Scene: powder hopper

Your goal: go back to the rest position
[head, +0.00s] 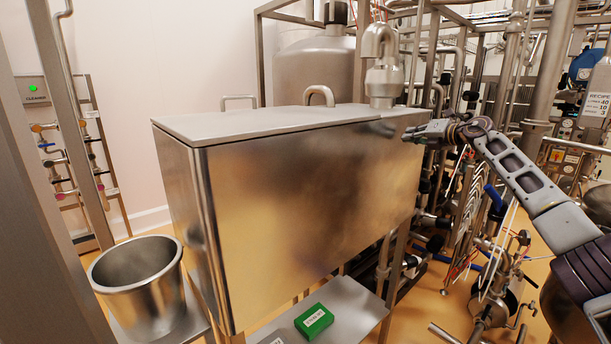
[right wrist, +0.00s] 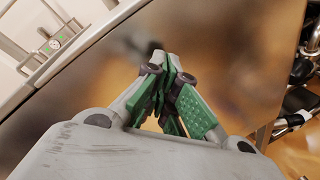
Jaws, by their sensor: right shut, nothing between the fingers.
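My right gripper (head: 428,131) is in front of the right part of the steel hopper (head: 300,200), close to the upper part of its front wall. In the right wrist view its green-padded fingers (right wrist: 167,118) are together with nothing between them. Behind them is the hopper's blurred brown metal wall (right wrist: 230,50). I cannot tell whether the fingertips touch the wall. The hopper's lid (head: 270,122) lies flat on top, with a curved handle (head: 318,95) on it. My left gripper is not in view.
A steel bucket (head: 137,272) stands at the lower left. A green labelled box (head: 314,321) sits on a low steel shelf (head: 350,308) below the hopper. Dense pipes and frames (head: 475,200) stand around my right arm. A green-lit cleaner panel (head: 33,90) is at the left.

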